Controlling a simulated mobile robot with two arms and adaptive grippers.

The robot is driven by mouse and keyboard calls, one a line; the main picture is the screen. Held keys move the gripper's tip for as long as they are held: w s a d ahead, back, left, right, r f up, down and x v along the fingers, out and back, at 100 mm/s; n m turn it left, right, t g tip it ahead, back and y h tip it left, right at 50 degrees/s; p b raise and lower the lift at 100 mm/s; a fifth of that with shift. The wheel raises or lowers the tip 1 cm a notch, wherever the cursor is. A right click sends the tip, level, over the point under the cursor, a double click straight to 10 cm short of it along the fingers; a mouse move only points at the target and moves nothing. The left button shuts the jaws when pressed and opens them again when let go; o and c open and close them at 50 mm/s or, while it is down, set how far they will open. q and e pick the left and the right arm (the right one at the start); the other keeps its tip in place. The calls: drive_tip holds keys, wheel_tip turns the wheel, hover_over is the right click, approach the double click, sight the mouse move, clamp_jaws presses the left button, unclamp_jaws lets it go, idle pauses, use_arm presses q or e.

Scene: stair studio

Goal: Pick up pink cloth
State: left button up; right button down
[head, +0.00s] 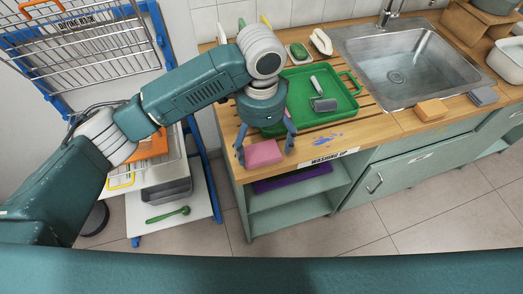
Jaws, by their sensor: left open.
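The pink cloth (263,153) lies as a small folded block on the wooden counter (400,122), near its front left edge. My left gripper (265,152) is open and points down over the cloth. One finger shows on each side of the cloth, left and right. I cannot tell whether the fingers touch it. My right gripper is not in the head view.
A green tray (349,107) holding a scraper-like tool (322,97) lies behind the cloth. A blue smear (328,139) marks the counter beside it. A sink (440,65) and orange sponge (431,109) are farther right. A drying rack (95,60) stands left.

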sight(263, 156)
use_arm(q)
drive_tip(key=shift+f, duration=0.35)
drive_tip(key=f+p, duration=0.1)
drive_tip(key=f, duration=0.4)
drive_tip(key=shift+w+d+p, duration=0.1)
drive_tip(key=shift+d+p, duration=0.1)
drive_tip(key=shift+p, duration=0.2)
drive_tip(key=shift+f, duration=0.1)
drive_tip(key=shift+c, duration=0.5)
drive_tip(key=c, duration=1)
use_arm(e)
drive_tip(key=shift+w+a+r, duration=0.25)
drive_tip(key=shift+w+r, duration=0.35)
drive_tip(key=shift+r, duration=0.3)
